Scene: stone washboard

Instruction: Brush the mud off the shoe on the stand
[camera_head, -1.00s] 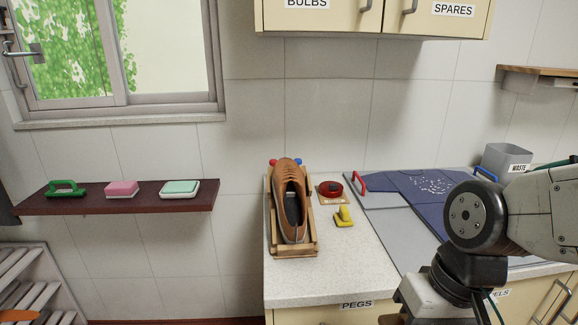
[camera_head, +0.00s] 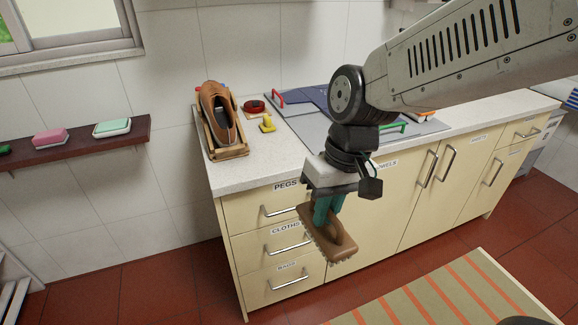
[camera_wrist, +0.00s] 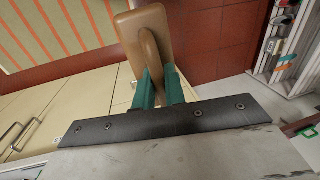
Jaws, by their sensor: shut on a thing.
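The brown shoe (camera_head: 217,112) sits on a wooden stand (camera_head: 229,151) at the left end of the counter, its opening facing up. Mud on it is too small to make out. My gripper (camera_head: 325,215) is shut on a brown brush (camera_head: 332,238) with its bristles facing down. The brush is in front of the drawers, below counter height and well apart from the shoe. In the wrist view, the green fingers (camera_wrist: 158,88) grip the brush (camera_wrist: 146,40) by its handle.
The counter (camera_head: 240,178) also bears a red round tin (camera_head: 254,106), a yellow item (camera_head: 267,125) and a blue cloth (camera_head: 312,96). A dark red shelf (camera_head: 75,147) with a pink sponge (camera_head: 50,138) is at left. A striped rug (camera_head: 450,300) lies on the floor.

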